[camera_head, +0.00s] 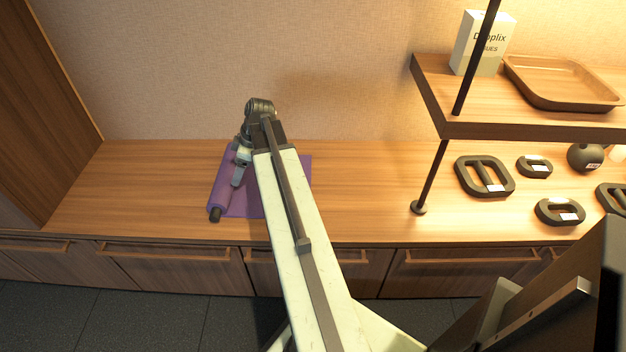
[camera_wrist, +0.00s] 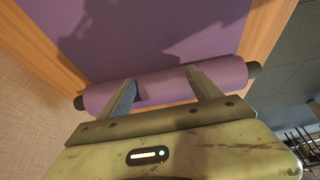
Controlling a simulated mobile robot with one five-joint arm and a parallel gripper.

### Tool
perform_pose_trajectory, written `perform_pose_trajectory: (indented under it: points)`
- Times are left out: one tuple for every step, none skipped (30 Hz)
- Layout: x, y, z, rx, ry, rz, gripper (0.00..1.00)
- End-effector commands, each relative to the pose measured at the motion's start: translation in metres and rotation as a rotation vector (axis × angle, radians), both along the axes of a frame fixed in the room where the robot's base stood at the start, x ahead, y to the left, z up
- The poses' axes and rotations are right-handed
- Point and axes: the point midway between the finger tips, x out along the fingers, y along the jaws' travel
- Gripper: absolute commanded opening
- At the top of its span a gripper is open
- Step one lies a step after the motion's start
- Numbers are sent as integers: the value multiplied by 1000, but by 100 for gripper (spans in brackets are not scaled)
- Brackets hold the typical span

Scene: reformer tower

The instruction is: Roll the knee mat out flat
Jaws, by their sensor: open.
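The purple knee mat (camera_head: 240,204) lies on the wooden counter, with a flat part on the right and a rolled part at its left end. A dark core end sticks out at the front of the roll. In the wrist view the roll (camera_wrist: 165,88) runs across the picture, dark core ends showing on both sides, with the flat part (camera_wrist: 150,35) beyond it. My gripper (camera_head: 238,178) is at the roll; my arm hides part of the mat. In the wrist view my gripper's fingers (camera_wrist: 160,88) are apart, overlapping the roll in the picture. I cannot tell whether they touch it.
The counter (camera_head: 130,185) is bare left of the roll, up to a wooden cabinet side (camera_head: 40,110). At right stand a shelf post (camera_head: 430,175) and several dark weights (camera_head: 485,177). A shelf above holds a white box (camera_head: 482,42) and a wooden tray (camera_head: 562,82).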

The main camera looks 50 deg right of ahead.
Motion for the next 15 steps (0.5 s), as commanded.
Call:
perform_pose_trajectory:
  points:
    - [-1, 0, 0, 0, 0, 0, 73]
    - [-1, -1, 0, 0, 0, -1, 73]
    - [-2, -1, 0, 0, 0, -1, 73]
    - [-3, -2, 0, 0, 0, -1, 73]
    - [-4, -3, 0, 0, 0, -2, 73]
    - [-6, -5, 0, 0, 0, -2, 73]
    - [-8, -6, 0, 0, 0, -3, 73]
    - [-10, -7, 0, 0, 0, -3, 73]
    - [-12, -8, 0, 0, 0, -3, 73]
    - [-13, -9, 0, 0, 0, -2, 73]
    - [-15, -10, 0, 0, 0, -2, 73]
    - [-16, -11, 0, 0, 0, -1, 73]
    - [-17, -12, 0, 0, 0, -1, 73]
    - [-17, -12, 0, 0, 0, -1, 73]
    - [-17, -12, 0, 0, 0, -1, 73]
